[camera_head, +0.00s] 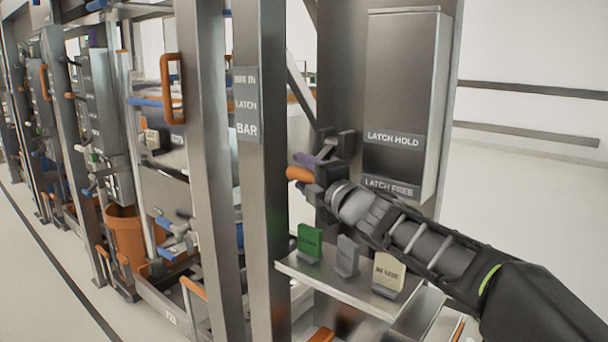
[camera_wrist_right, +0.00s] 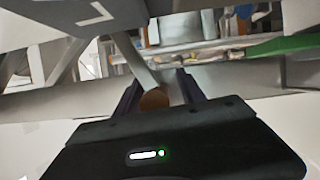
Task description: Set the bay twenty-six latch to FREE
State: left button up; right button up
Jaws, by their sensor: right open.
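The latch panel is a grey metal box (camera_head: 405,80) on a post, with a LATCH HOLD label (camera_head: 394,139) above a LATCH FREE label (camera_head: 390,186). An orange latch knob (camera_head: 299,174) sticks out to the left, at a height between the two labels in the head view. My right gripper (camera_head: 304,168) is open at the knob, its dark purple fingers around or beside it. In the right wrist view the brownish knob end (camera_wrist_right: 154,99) shows between the two fingers of the gripper (camera_wrist_right: 160,88). I cannot tell whether they touch it. My left gripper is out of view.
A post with a BIN IN LATCH BAR sign (camera_head: 246,105) stands left of my right gripper. Below my forearm a small shelf (camera_head: 345,297) holds a green tag (camera_head: 310,243), a grey tag (camera_head: 347,256) and a cream tag (camera_head: 388,273). Open floor lies at the right.

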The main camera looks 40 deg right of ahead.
jog(key=shift+s+r, duration=0.15)
jog(key=shift+s, duration=0.4)
jog(key=s+p, duration=0.1)
jog(key=s, duration=0.5)
jog(key=shift+s+a+f+p, duration=0.3)
jog(key=shift+s+a, duration=0.05)
jog(key=shift+a, duration=0.05)
